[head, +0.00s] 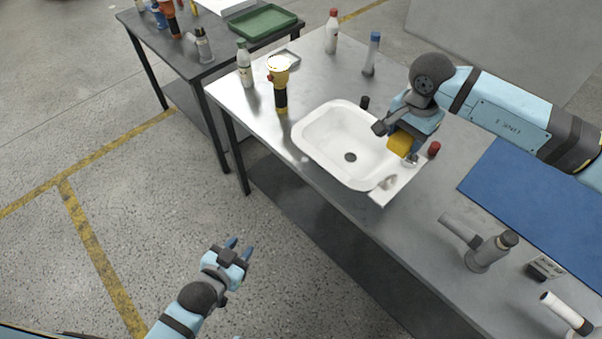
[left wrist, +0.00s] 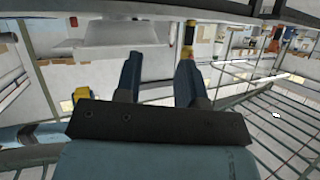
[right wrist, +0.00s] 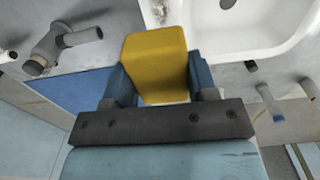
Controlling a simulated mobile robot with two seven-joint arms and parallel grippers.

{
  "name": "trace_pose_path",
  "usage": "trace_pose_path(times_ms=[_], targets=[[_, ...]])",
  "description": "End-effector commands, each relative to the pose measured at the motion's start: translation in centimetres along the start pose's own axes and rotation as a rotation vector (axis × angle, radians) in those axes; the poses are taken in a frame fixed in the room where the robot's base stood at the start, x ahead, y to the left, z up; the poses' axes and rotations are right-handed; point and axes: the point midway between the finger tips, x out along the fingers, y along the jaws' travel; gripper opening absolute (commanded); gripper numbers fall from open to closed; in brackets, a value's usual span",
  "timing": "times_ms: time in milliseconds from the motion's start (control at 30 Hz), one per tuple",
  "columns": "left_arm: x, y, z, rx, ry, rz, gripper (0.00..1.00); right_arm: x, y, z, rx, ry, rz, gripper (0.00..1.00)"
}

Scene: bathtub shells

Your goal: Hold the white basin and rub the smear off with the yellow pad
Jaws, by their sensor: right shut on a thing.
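The white basin (head: 325,149) sits on the metal table with a dark drain in its floor. A grey-brown smear (head: 389,183) shows on its flat ledge at the near right; it also shows at the top of the right wrist view (right wrist: 160,11). My right gripper (head: 396,133) is shut on the yellow pad (head: 399,143), over the basin's right rim. The pad (right wrist: 154,62) is held between both fingers in the right wrist view. My left gripper (head: 239,247) is open and empty, out over the floor, away from the basin. Its spread fingers show in the left wrist view (left wrist: 158,78).
A red-capped bottle (head: 332,32) and blue-capped bottle (head: 371,54) stand behind. A blue mat (head: 530,195) and grey fitting (head: 487,249) lie right. A dark table (head: 215,55) is beyond.

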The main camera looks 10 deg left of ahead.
Motion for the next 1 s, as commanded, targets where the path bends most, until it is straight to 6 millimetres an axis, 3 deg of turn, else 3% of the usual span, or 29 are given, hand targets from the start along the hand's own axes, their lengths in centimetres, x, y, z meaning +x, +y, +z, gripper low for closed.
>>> trace_pose_path(times_ms=[200,500,733,1000], targets=[[7.6,-0.1,-5.4,0.407,0.337,0.005,0.36,0.0,0.0,0.0,0.000,0.000,0.000,0.33],[14.7,2.1,-11.2,1.025,0.824,0.143,0.36,0.0,0.0,0.0,0.000,0.000,0.000,0.33],[17.4,2.6,-11.9,1.371,1.083,0.324,0.36,0.0,0.0,0.0,0.000,0.000,0.000,0.33],[18.4,2.5,-11.7,1.503,1.186,0.432,0.36,0.0,0.0,0.0,0.000,0.000,0.000,0.33]])
